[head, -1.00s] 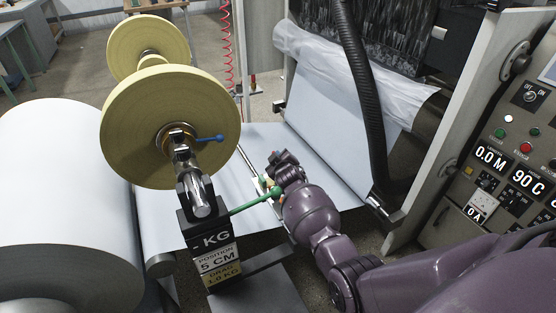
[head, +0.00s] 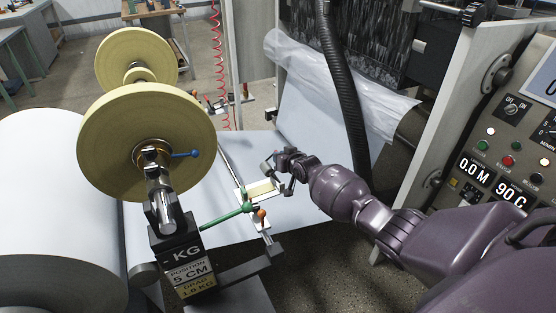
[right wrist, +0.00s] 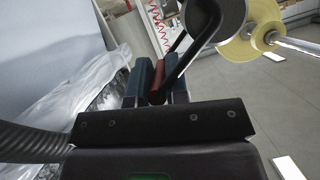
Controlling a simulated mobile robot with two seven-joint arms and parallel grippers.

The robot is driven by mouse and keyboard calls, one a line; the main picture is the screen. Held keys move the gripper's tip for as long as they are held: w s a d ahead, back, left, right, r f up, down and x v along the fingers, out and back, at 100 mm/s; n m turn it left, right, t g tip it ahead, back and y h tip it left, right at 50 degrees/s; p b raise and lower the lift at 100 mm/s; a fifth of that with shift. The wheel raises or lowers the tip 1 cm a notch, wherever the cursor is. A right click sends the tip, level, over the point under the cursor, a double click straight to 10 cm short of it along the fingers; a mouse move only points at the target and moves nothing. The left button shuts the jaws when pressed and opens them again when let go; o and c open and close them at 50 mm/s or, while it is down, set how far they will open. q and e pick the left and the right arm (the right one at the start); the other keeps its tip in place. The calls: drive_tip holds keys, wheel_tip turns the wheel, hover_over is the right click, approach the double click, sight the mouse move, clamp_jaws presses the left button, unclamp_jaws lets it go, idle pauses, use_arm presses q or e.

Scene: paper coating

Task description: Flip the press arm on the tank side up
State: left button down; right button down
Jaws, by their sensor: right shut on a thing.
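My right gripper (head: 284,170) is at the far end of the bar across the paper web, past the green lever (head: 226,216). In the right wrist view its blue fingers (right wrist: 160,80) are shut on the dark curved press arm (right wrist: 187,48), with a red-brown piece between them. The press arm ends in a grey cylinder, which also shows beside the gripper in the head view (head: 267,170). The arm appears raised off the pale block (head: 260,189) below it; its hinge is hard to make out. My left gripper is not in view.
Yellow discs (head: 105,150) on a shaft stand at the left above a large white paper roll (head: 45,200). A black hose (head: 340,80) hangs behind my right arm. The control panel (head: 510,150) stands at the right. An orange knob (head: 261,213) sits beside the green lever's knob.

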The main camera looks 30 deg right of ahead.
drive_tip(key=shift+s+d+f+m+y+b, duration=0.1)
drive_tip(key=shift+d+f+m+y+b, duration=0.1)
drive_tip(key=shift+d+b, duration=0.25)
drive_tip(key=shift+d+f+m+y+b, duration=0.1)
drive_tip(key=shift+d+m+b, duration=0.1)
drive_tip(key=shift+d+b, duration=0.2)
drive_tip(key=shift+d, duration=0.2)
drive_tip(key=c, duration=1.1)
unclamp_jaws()
drive_tip(key=shift+r, duration=0.1)
